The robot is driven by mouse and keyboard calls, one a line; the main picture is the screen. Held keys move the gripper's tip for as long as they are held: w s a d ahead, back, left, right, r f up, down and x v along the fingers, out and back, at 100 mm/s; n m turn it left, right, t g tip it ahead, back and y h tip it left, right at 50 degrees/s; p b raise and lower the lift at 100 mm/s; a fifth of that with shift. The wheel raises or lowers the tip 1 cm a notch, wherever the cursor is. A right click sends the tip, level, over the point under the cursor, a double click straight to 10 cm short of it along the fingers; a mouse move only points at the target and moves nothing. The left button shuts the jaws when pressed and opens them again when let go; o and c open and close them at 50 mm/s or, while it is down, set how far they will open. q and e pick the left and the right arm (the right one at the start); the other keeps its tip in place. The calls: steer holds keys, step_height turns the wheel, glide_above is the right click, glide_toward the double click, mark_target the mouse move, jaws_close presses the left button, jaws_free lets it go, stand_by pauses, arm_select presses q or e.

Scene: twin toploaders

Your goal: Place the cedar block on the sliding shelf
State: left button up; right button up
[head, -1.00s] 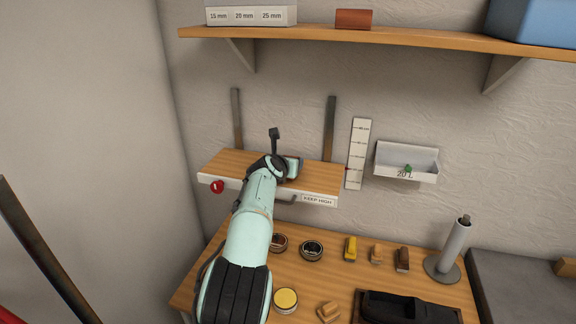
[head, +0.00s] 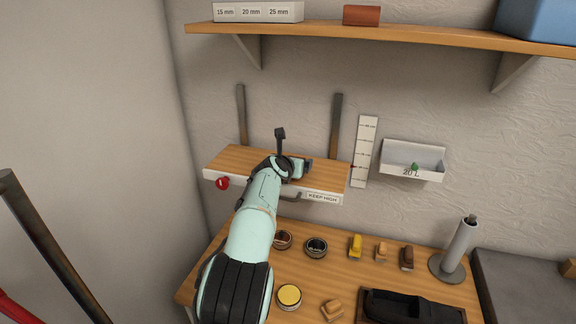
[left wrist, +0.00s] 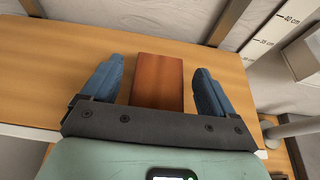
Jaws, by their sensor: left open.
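The sliding shelf (head: 235,160) is a wooden board with a white front edge, marked "KEEP HIGH", on the wall above the bench. A reddish-brown block (left wrist: 158,82), which looks like the cedar block, rests on its wooden top in the left wrist view. My left gripper (left wrist: 158,70) is open around the block, with a blue finger on each side and a gap showing at both. In the head view my left gripper (head: 302,168) is low over the shelf top, and its arm hides part of the shelf. My right gripper is not in view.
Another reddish block (head: 361,15) sits on the upper shelf (head: 420,36). A red knob (head: 222,183) is at the sliding shelf's front left. A height scale (head: 365,150) and white wall bin (head: 412,160) are to its right. Tins and small blocks stand on the bench (head: 340,270) below.

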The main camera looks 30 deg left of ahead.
arm_select(q)
steer(key=v, duration=1.1)
steer(key=shift+s, duration=0.25)
steer(key=shift+d, duration=0.1)
